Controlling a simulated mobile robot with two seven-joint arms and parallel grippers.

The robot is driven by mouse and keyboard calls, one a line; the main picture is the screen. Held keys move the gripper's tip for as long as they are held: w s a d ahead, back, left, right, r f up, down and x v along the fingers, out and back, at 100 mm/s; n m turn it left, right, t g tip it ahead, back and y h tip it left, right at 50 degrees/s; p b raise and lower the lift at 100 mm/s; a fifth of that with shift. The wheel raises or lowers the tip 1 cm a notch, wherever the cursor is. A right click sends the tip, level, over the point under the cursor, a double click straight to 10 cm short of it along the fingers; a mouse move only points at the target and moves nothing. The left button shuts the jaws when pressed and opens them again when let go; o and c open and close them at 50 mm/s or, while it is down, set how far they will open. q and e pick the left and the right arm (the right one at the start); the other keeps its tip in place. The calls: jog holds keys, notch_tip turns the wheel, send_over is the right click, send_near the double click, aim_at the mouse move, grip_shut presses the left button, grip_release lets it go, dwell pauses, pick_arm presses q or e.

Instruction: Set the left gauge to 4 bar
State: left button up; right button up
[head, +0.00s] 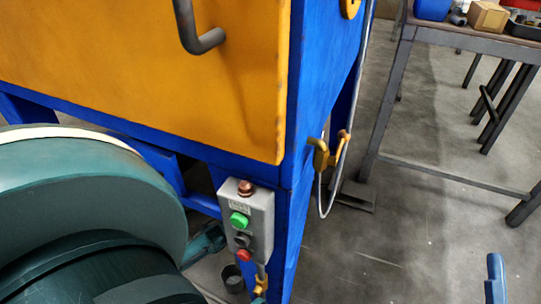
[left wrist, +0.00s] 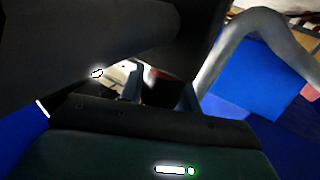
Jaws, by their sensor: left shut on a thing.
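In the left wrist view my left gripper (left wrist: 160,88) is shut on a small dark part with a reddish top (left wrist: 157,75), probably a knob. Most of it is hidden between the fingers. A pale patch (left wrist: 122,70) shows just beyond the left finger; I cannot tell if it is a gauge face. No gauge face or needle is readable in either view. In the head view a large teal arm body covers the lower left, and the left gripper itself is not seen there.
A blue cabinet frame (head: 297,130) with an orange panel (head: 130,60) and bent handle (head: 205,42) stands ahead. A grey button box (head: 257,218) is on its post. A hose hangs by a yellow hook (head: 322,158). A metal table (head: 470,42) stands right, with open floor before it.

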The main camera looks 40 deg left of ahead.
pick_arm(q)
jog(key=shift+h, duration=0.3)
